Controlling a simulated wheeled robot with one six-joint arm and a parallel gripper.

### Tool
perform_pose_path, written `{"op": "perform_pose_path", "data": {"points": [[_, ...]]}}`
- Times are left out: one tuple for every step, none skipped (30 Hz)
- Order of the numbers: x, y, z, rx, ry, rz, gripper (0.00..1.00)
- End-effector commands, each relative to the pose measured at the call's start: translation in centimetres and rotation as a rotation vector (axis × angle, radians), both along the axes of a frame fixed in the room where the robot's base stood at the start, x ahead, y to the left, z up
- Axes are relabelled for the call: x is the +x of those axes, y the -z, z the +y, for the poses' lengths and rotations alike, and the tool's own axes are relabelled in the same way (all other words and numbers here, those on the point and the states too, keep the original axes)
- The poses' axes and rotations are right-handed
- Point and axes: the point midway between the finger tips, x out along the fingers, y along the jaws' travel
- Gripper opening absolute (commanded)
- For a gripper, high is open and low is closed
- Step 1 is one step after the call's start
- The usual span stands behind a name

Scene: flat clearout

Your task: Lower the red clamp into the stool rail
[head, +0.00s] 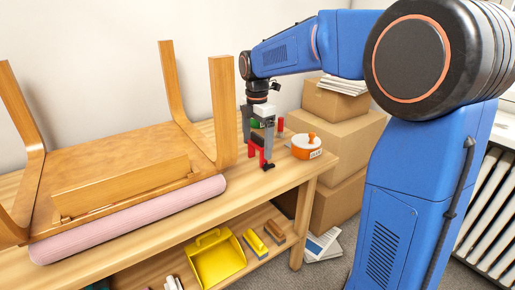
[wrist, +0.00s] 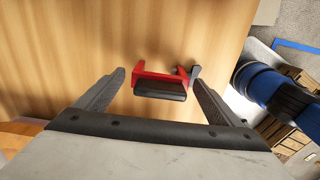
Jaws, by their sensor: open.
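The red clamp (head: 257,152) with black parts stands on the wooden bench, right of the upturned stool. In the wrist view the clamp (wrist: 158,78) lies between the two finger lines. My gripper (head: 258,135) is above and around the clamp's top, with its fingers apart. In the wrist view the open fingers (wrist: 158,74) show a gap on both sides of the clamp. The stool (head: 130,150) lies legs up on a pink roll, and its wooden rail (head: 120,187) faces front. Whether the fingers touch the clamp cannot be told.
A small red item (head: 280,125) and a green one (head: 254,123) are close to my gripper. Cardboard boxes (head: 340,135) stand behind. A yellow dustpan (head: 215,260) is on the lower shelf.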

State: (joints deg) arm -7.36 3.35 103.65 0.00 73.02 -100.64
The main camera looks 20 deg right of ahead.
Motion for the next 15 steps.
{"op": "perform_pose_path", "data": {"points": [[-0.1,0.8,0.0,0.0,0.0,0.003,0.88],[0.0,1.1,0.0,-0.001,0.0,0.002,0.88],[0.0,1.5,0.0,0.0,0.0,0.001,0.88],[0.0,1.7,0.0,0.0,0.0,0.001,0.88],[0.0,1.9,0.0,-0.001,0.0,0.002,0.88],[-0.1,2.1,0.0,-0.001,0.0,0.002,0.88],[0.0,2.2,0.0,0.0,0.0,0.001,0.88],[0.0,2.2,0.0,0.0,0.0,0.0,0.88],[0.0,2.3,0.0,0.0,0.0,0.0,0.88],[0.0,2.3,0.0,0.0,0.0,0.0,0.88],[0.0,2.3,0.0,0.0,0.0,0.0,0.88],[0.0,2.3,0.0,0.0,0.0,0.0,0.88],[0.0,2.3,0.0,0.0,0.0,0.0,0.88],[0.0,2.2,0.0,0.0,0.0,0.0,0.88],[0.0,2.2,0.0,0.0,0.0,0.0,0.79]]}}
